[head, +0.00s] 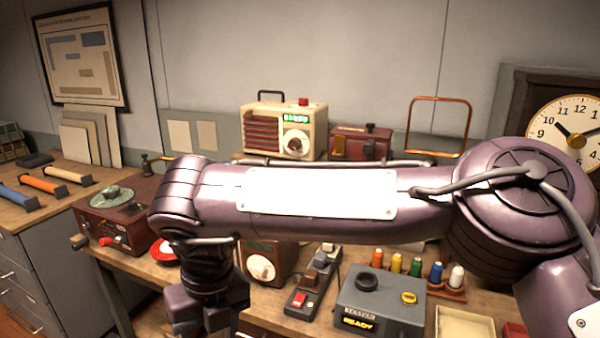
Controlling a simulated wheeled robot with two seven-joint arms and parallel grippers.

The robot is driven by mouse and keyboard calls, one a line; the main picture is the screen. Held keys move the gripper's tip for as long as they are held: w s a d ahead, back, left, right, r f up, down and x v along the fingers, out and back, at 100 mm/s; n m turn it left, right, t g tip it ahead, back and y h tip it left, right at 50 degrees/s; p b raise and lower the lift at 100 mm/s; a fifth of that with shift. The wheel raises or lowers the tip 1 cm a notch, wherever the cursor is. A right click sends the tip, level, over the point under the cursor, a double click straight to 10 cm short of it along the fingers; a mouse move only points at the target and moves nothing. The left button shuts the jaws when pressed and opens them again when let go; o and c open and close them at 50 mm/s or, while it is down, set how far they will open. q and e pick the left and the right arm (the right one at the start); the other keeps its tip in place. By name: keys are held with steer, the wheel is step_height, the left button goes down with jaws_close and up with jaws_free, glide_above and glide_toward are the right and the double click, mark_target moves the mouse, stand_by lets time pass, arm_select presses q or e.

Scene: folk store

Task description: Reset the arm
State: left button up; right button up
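My purple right arm (320,192) reaches in from the right and stretches across the picture in front of the workbench. Its wrist bends down at the left end, and the dark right gripper body (205,310) hangs at the bottom edge. Its fingertips cannot be made out, so I cannot tell whether it is open or shut. No held object shows. My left arm and gripper are not in view.
The workbench holds a cream radio (284,128), a dark red box (360,143), a red-brown machine (118,212), a switch strip (312,280), a grey "READY" box (380,302) and several colored spools (416,266). A clock (567,122) stands right. The arm hides part of the bench.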

steer(key=w+a+f+m+g+y, duration=0.25)
steer(key=a+m+y, duration=0.35)
steer(key=a+y, duration=0.7)
steer(key=w+d+f+m+t, duration=0.4)
steer(key=w+f+m, duration=0.2)
steer(key=f+m, duration=0.3)
steer(key=w+d+f+m+t, duration=0.5)
steer(key=f+m, duration=0.3)
steer(key=f, duration=0.3)
steer(key=s+d+f+m+t+h, duration=0.1)
steer(key=d+f+m+h, duration=0.15)
steer(key=d+f, duration=0.4)
steer(key=s+d+f+m+t+h, duration=0.1)
steer(key=d+f+m+h, duration=0.2)
steer(key=f, duration=0.7)
steer(key=s+d+f+m+g+h, duration=0.2)
steer(key=s+d+f+m+h, duration=0.45)
steer(key=s+d+f, duration=1.1)
steer(key=s+d+f+m+g, duration=0.1)
steer(key=s+d+f, duration=0.3)
steer(key=s, duration=0.5)
steer(key=s+d+f+m+g+h, duration=0.1)
steer(key=s+d+f+m+g, duration=0.1)
steer(key=s+d, duration=0.3)
steer(key=s+d+f+m+g+h, duration=0.1)
steer(key=s+d+f, duration=0.3)
steer(key=s, duration=0.9)
steer(key=shift+s+d+f+m+g, duration=0.3)
steer(key=shift+d+f+m+g, duration=0.15)
steer(key=shift+f+m, duration=0.4)
